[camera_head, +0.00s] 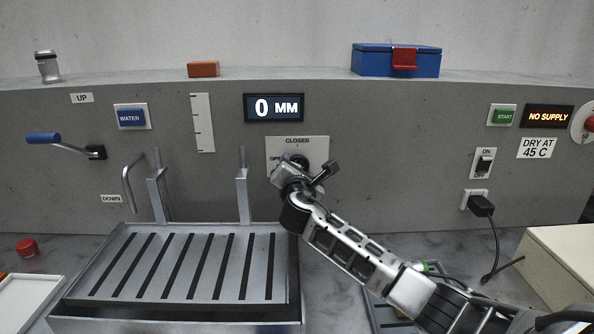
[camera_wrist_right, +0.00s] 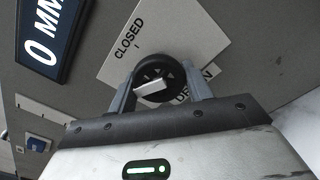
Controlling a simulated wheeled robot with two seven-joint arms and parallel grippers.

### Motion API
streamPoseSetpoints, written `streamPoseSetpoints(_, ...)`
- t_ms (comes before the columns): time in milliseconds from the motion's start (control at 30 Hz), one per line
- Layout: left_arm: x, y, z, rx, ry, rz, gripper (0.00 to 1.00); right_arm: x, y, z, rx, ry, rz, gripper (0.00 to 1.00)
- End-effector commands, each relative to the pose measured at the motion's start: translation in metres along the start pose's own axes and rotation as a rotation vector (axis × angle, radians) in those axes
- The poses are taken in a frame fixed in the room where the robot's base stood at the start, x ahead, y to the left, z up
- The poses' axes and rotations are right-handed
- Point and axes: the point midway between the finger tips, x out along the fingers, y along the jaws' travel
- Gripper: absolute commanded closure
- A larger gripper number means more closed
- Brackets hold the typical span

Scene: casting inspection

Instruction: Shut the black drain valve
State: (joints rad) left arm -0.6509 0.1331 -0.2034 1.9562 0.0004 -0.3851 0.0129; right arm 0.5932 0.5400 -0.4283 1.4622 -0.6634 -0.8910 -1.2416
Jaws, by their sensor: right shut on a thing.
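The black drain valve is a round black knob (camera_head: 297,159) on a white plate (camera_head: 316,148) marked CLOSED at the top and OPEN at the left, partly covered. In the right wrist view the knob (camera_wrist_right: 153,71) sits between my fingers, with a pale bar across its lower part. Its exact setting against the marks is hard to tell. My right gripper (camera_head: 291,170) is at the plate, shut on the knob; its two fingers (camera_wrist_right: 158,80) touch the knob's sides. My left gripper is not in view.
A display (camera_head: 274,107) above the plate reads 0 MM. A slotted metal tray (camera_head: 285,282) with upright posts lies below and left. A blue-handled lever (camera_head: 70,145) sticks out at the left. A switch (camera_head: 484,162) and a plug with a cable (camera_head: 482,206) are at the right.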

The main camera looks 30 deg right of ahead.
Motion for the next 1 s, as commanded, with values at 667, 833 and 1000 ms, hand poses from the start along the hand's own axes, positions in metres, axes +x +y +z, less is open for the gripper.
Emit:
streamPoseSetpoints(667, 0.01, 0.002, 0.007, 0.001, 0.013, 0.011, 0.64, -0.001, 0.002, -0.002, 0.647, 0.002, -0.001, 0.73)
streamPoseSetpoints(833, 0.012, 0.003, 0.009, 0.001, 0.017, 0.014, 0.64, -0.001, 0.002, -0.002, 0.799, 0.003, -0.002, 0.73)
streamPoseSetpoints(1000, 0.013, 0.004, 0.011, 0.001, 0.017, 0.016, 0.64, -0.001, 0.003, -0.001, 0.929, 0.004, -0.002, 0.73)
